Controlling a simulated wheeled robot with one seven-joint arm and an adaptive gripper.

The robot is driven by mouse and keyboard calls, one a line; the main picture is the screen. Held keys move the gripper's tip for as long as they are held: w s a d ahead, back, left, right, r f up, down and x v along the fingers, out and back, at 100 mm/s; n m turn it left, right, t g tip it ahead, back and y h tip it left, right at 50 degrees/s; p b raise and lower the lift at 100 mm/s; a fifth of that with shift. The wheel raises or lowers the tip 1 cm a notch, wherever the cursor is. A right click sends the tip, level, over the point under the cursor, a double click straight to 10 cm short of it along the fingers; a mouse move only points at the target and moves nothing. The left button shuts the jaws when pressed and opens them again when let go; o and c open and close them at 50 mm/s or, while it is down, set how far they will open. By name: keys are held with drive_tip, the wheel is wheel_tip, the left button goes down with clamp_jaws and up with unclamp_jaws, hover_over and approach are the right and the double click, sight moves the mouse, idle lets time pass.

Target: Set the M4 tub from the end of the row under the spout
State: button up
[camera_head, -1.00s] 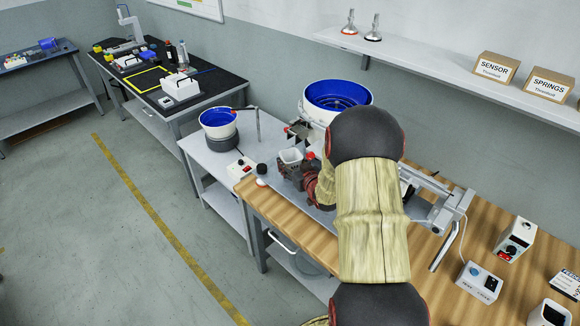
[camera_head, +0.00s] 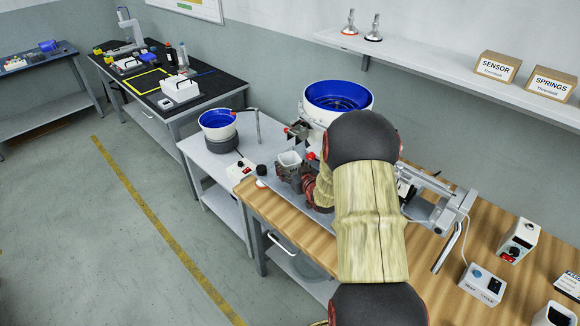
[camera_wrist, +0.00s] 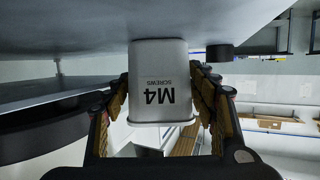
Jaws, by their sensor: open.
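The white tub marked M4 SCREWS (camera_wrist: 160,85) appears upside down in the wrist view, its base against a grey surface (camera_wrist: 90,25). It also shows in the head view (camera_head: 290,159), upright on the bench. My gripper (camera_wrist: 162,98) is open, with one finger on each side of the tub. Whether the pads touch it is hard to tell. In the head view my gripper (camera_head: 293,175) is partly hidden by my arm. A metal chute (camera_head: 298,131), which looks like the spout, juts from the large blue-lined bowl (camera_head: 338,97) just behind the tub.
A smaller blue-lined bowl (camera_head: 217,124) stands to the left. A black knob (camera_head: 262,170) is close left of the tub. A gantry mechanism (camera_head: 440,205) and control boxes (camera_head: 482,284) are on the wooden bench to the right. My arm hides the bench's middle.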

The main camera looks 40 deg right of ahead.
drive_tip(key=shift+r, duration=0.25)
drive_tip(key=p+v, duration=0.3)
drive_tip(key=v, duration=0.8)
drive_tip(key=shift+s+p, duration=0.15)
drive_tip(key=shift+p, duration=0.2)
drive_tip(key=shift+s+a, duration=0.15)
drive_tip(key=shift+s, duration=0.15)
